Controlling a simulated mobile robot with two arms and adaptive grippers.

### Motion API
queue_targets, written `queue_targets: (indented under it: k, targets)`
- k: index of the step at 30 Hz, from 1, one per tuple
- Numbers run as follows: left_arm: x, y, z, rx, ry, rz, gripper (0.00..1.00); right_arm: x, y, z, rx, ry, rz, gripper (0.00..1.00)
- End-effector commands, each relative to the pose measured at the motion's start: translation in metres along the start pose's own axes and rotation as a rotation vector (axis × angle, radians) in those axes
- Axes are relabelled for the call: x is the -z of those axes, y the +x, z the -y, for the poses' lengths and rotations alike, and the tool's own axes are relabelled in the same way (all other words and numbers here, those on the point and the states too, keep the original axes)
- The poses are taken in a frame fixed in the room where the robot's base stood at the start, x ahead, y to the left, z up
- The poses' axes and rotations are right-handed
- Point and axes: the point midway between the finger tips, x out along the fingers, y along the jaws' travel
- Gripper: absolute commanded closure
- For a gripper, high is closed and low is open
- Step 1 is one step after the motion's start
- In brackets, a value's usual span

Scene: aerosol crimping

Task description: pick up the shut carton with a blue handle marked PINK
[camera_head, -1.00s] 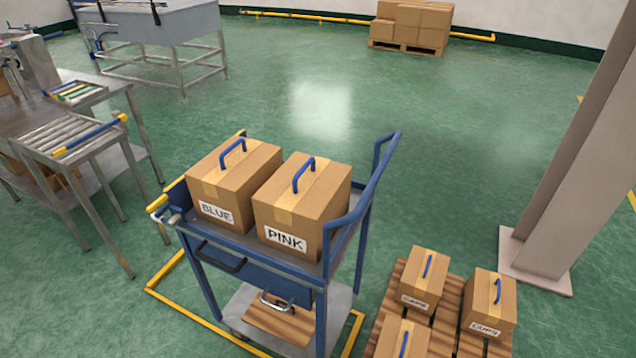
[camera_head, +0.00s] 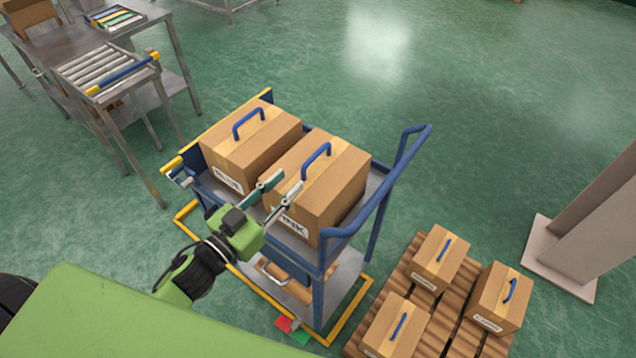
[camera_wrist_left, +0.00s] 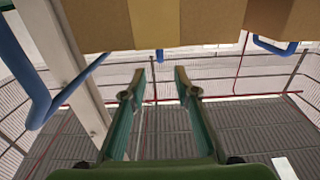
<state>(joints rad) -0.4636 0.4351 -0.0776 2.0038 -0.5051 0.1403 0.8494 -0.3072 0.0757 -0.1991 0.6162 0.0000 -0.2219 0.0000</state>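The shut carton marked PINK (camera_head: 335,195) sits on the right of the blue trolley's top deck. Its blue handle (camera_head: 317,157) arches upright from the lid. My left gripper (camera_head: 291,181) is open and empty, in front of this carton's left side, partly covering its label. In the left wrist view the open fingers (camera_wrist_left: 159,73) have nothing between them. My right gripper is not in view.
A carton marked BLUE (camera_head: 250,140) stands close left of the PINK one. The trolley's blue push bar (camera_head: 385,190) rises at the right. Several smaller cartons (camera_head: 438,258) stand on a wooden pallet. A roller stand (camera_head: 105,70) is at the left. The floor behind is open.

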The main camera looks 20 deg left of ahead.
Motion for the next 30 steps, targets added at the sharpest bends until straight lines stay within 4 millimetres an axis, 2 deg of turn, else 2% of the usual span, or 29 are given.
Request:
queue_targets:
  k: [3,6,14,22,25,30]
  targets:
    - [0.004,0.023,0.000,0.001,0.000,-0.002,0.72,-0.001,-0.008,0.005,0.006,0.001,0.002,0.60]
    - [0.002,0.036,0.001,0.002,-0.001,-0.001,0.72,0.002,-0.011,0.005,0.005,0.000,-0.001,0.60]
    - [0.001,0.054,0.000,0.002,-0.001,0.001,0.72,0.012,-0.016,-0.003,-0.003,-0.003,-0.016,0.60]
    - [0.002,0.091,0.001,0.003,-0.002,0.000,0.72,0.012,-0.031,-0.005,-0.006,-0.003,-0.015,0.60]
    - [0.001,0.099,0.001,0.001,-0.002,0.001,0.72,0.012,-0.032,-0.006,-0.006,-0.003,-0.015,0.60]
    - [-0.001,0.101,0.001,0.001,-0.002,0.002,0.72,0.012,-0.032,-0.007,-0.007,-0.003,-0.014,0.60]
